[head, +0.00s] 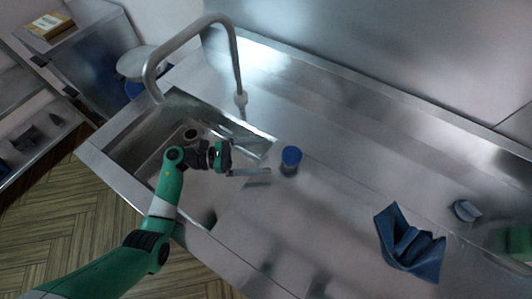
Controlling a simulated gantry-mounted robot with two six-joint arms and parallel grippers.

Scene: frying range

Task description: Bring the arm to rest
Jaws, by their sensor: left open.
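My left arm comes in from the bottom left, green with dark joints. Its gripper (262,171) is open and hangs over the right side of the sink, with its fingers pointing right. I see nothing held between the fingers. A small blue-topped cylinder (291,158) stands on the steel counter just right of the fingertips, apart from them. My right gripper does not show.
The steel sink (124,160) lies under my left arm, and a tall curved faucet (190,38) rises behind it. A crumpled blue cloth (408,245) and a small grey-blue item (466,210) lie on the counter at right. The counter between cylinder and cloth is clear.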

